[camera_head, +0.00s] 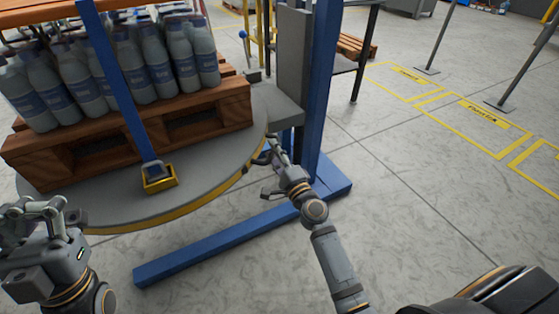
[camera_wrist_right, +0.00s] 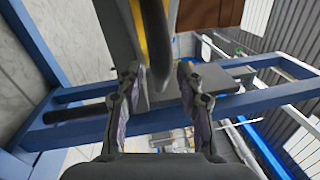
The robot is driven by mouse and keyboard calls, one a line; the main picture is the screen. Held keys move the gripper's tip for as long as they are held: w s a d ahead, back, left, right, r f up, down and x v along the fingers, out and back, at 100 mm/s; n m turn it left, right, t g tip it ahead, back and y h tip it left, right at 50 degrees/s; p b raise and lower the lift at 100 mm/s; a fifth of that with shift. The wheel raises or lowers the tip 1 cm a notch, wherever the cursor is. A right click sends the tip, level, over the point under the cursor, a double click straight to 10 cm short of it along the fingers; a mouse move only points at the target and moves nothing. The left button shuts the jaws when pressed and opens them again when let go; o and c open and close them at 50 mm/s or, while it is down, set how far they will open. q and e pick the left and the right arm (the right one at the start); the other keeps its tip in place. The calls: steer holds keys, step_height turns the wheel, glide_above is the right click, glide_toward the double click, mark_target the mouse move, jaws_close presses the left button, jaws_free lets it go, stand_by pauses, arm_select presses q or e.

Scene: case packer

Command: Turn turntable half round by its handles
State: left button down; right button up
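The turntable (camera_head: 215,165) is a grey disc with a yellow edge at the upper left of the head view. A wooden pallet (camera_head: 75,155) of grey bottles stands on it. A dark handle is at its right rim, partly hidden by my right gripper (camera_head: 268,170). In the right wrist view the dark handle (camera_wrist_right: 155,50) reaches between the spread fingertips of my right gripper (camera_wrist_right: 160,88), with gaps visible on both sides. My left gripper (camera_head: 35,212) is at the lower left, apart from the turntable; its finger opening is unclear.
A blue post (camera_head: 325,80) and a blue floor beam (camera_head: 220,250) stand close to my right arm. A slanted blue bar (camera_head: 120,85) ends at a yellow bracket (camera_head: 160,179) over the turntable. Open floor (camera_head: 430,200) with yellow markings lies to the right.

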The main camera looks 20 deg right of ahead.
steer(key=v, duration=1.1)
steer(key=shift+s, duration=0.15)
steer(key=shift+d, duration=0.1)
